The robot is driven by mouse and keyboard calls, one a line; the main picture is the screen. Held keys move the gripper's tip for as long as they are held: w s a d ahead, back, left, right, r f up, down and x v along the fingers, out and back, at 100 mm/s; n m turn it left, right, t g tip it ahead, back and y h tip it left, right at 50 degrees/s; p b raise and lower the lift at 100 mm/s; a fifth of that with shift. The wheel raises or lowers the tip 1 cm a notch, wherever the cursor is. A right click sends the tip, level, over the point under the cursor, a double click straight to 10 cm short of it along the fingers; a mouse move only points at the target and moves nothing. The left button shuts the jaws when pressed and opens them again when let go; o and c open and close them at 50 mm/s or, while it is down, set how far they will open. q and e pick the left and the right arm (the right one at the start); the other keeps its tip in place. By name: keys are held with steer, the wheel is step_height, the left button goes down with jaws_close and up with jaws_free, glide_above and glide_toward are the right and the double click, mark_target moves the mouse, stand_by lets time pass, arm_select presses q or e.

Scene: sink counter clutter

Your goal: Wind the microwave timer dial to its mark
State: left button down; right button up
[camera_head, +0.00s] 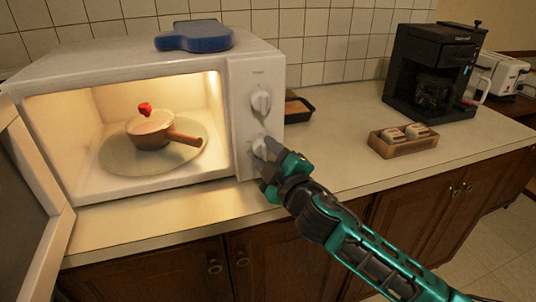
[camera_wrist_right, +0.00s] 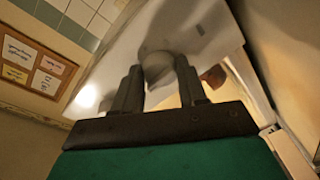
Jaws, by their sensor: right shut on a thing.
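The white microwave (camera_head: 240,90) stands on the counter at the left with its door open and its inside lit. Its front panel has an upper dial (camera_head: 261,101) and a lower dial (camera_head: 262,148). My right gripper (camera_head: 268,165) is at the lower dial, shut on it. In the right wrist view the two fingers stand on either side of a rounded pale dial (camera_wrist_right: 158,66). The dial's mark cannot be made out. My left gripper is not in view.
A brown pan (camera_head: 150,130) with a red knob sits on the glass plate inside the microwave. A blue mitt-like item (camera_head: 195,36) lies on top. The open door (camera_head: 30,180) is at the left. A dark tray (camera_head: 297,109), a wooden box (camera_head: 403,144) and a coffee maker (camera_head: 433,70) stand to the right.

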steer(key=shift+c, duration=0.7)
steer(key=shift+f+m, duration=0.1)
steer(key=shift+m, duration=0.2)
steer(key=shift+m+b, duration=0.3)
steer(key=m+t, duration=0.1)
steer(key=m, duration=0.5)
steer(key=shift+m+b, duration=0.3)
steer(key=shift+a+m, duration=0.1)
steer(key=shift+m, duration=1)
steer(key=shift+f+m, duration=0.1)
steer(key=shift+m, duration=0.2)
